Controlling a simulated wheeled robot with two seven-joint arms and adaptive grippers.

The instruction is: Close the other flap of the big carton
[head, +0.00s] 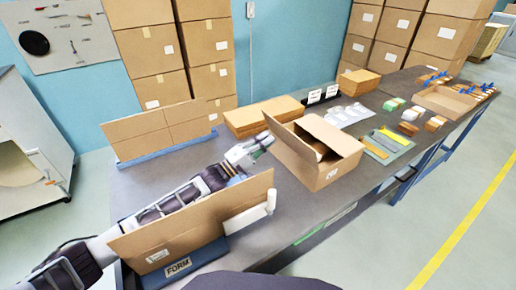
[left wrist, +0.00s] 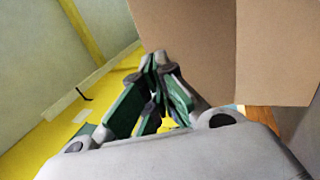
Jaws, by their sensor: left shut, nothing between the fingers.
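The big carton (head: 318,178) stands on the grey table in the middle of the head view. Its left flap (head: 290,146) sticks up at a slant beside the opening. Another flap (head: 336,134) lies over the right part of the top, and a dark gap shows between the two. My left gripper (head: 266,139) is at the outer left side of the slanted flap, close to it. I cannot tell whether they touch. In the left wrist view its fingers (left wrist: 158,62) are together and empty, beside a brown cardboard panel (left wrist: 225,45). My right gripper is not in view.
Another sheet (head: 165,125) stands farther back. Flat cardboard stacks (head: 262,114) lie behind the carton. A green-grey tray (head: 388,143) and small goods are to the right.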

